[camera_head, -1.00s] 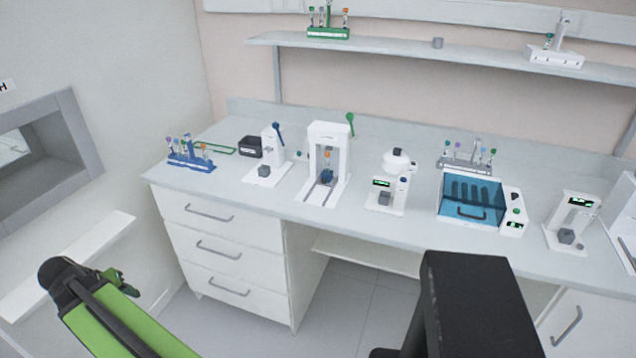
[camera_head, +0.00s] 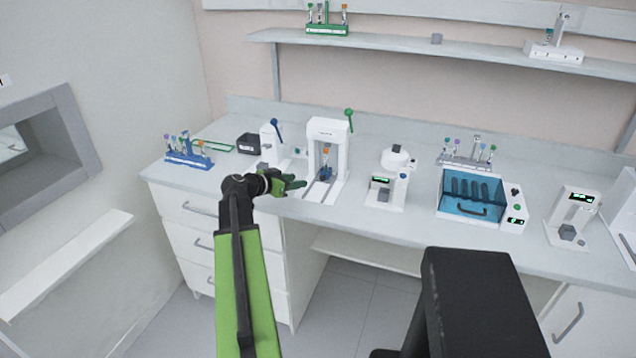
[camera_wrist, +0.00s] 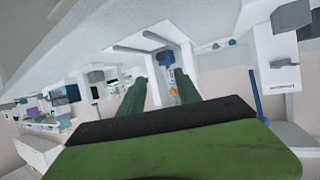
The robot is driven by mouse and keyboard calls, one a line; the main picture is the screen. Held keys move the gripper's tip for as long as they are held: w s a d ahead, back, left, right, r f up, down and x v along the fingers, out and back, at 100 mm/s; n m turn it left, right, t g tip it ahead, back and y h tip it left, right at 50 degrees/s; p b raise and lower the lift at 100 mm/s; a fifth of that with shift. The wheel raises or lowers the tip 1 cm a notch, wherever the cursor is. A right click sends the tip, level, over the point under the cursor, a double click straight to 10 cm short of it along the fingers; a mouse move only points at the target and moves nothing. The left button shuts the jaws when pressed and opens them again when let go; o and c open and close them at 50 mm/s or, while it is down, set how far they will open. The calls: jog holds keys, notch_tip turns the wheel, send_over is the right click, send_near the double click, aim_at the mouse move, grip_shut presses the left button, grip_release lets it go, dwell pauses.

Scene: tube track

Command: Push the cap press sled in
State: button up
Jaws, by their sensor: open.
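The cap press (camera_head: 328,132) is a white arch with a green lever on the bench. Its sled, a blue block (camera_head: 325,173) holding an orange-capped tube, sits low in the opening, behind two dark rails. In the wrist view the blue block (camera_wrist: 165,59) and the press appear turned around, with the rails above the block. My gripper (camera_head: 298,184) is just in front of and left of the press. It is open and empty; its two green fingers (camera_wrist: 158,76) show either side of the sled in the wrist view. I cannot see any contact.
A white device with a blue lever (camera_head: 270,140) stands close left of the press, partly behind my gripper. A white device with a round top (camera_head: 393,170) stands to the right. A blue tube rack (camera_head: 188,158) is at the left end. A shelf runs above.

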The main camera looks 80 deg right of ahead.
aim_at(322, 178)
jog(key=b+x, duration=0.4)
jog(key=x, duration=0.8)
jog(key=shift+w+f, duration=0.1)
jog(key=shift+w, duration=0.05)
jog(key=shift+s+d+f, duration=0.1)
jog(key=shift+s+d, duration=0.2)
jog(key=shift+d, duration=0.05)
grip_shut()
dwell(0.5)
